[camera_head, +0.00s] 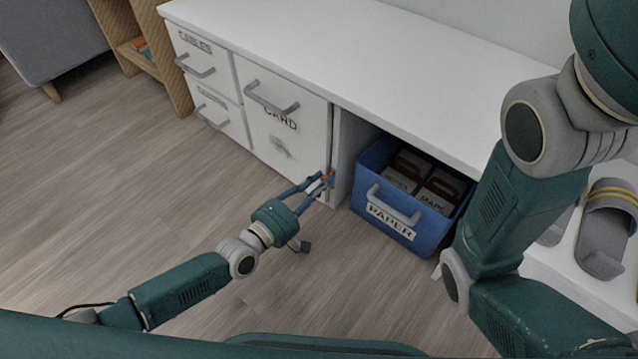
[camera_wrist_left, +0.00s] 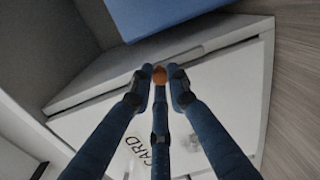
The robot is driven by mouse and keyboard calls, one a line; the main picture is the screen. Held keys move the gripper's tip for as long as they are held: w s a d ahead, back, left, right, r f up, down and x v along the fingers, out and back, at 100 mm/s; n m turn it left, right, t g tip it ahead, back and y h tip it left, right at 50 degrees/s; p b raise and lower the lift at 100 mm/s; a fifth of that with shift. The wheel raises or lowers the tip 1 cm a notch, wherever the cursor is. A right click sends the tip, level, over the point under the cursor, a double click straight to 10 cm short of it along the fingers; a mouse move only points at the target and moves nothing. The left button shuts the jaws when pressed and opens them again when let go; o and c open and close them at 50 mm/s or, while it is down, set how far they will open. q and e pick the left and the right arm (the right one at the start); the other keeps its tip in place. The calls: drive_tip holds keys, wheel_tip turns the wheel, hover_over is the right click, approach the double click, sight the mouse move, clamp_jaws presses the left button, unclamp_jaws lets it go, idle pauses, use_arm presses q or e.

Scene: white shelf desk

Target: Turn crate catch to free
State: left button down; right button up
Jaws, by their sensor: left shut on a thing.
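A small orange catch (camera_head: 327,177) sits at the right edge of the white CARD front (camera_head: 300,140), beside the open bay. My left gripper (camera_head: 322,184) is shut on it, with its blue fingers reaching in from the lower left. In the left wrist view the catch (camera_wrist_left: 159,74) shows as an orange knob between the fingertips (camera_wrist_left: 160,84). The fingers hide part of it, and I cannot tell which way it is turned. The blue PAPER crate (camera_head: 430,236) sits in the bay to the right. My right gripper is out of view.
The white desk top (camera_head: 330,50) runs above the bay. Drawers (camera_head: 205,65) with grey handles stand to the left. Grey slippers (camera_head: 605,230) lie on a low white shelf at the right. The wood floor (camera_head: 130,200) in front of the drawers is clear.

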use_arm(q)
drive_tip(key=shift+a+f, duration=0.1)
drive_tip(key=shift+a, duration=0.1)
drive_tip(key=c, duration=1.6)
unclamp_jaws()
drive_tip(key=shift+c, duration=0.2)
drive_tip(key=v, duration=1.2)
